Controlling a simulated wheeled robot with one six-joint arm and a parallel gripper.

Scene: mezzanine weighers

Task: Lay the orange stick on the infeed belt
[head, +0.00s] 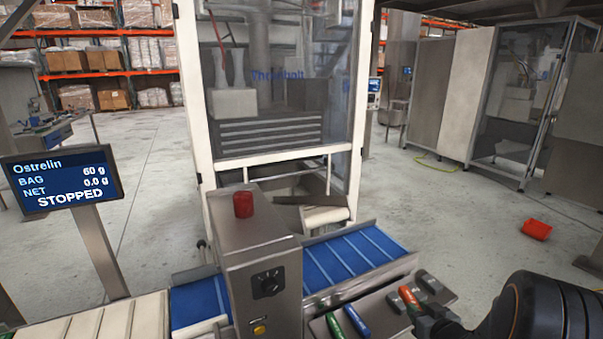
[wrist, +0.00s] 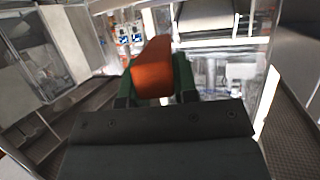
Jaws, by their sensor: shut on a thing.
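The orange stick (head: 409,297) is at the lower right of the head view, over the grey tray holder (head: 378,303); I cannot tell whether it still touches it. My gripper (head: 418,314) is shut on it. In the wrist view the orange stick (wrist: 152,70) stands out between the green fingers of my gripper (wrist: 155,86). A blue cleated belt (head: 350,254) lies behind the holder, right of a steel housing (head: 262,262). More blue belt (head: 198,302) shows left of the housing. No label shows which is the infeed.
A green stick (head: 333,324) and a blue stick (head: 357,320) sit in the holder. The housing carries a red button (head: 243,204) on top. A screen (head: 62,179) reads STOPPED at left. A red bin (head: 537,230) lies on the floor at right. The blue belt's surface is clear.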

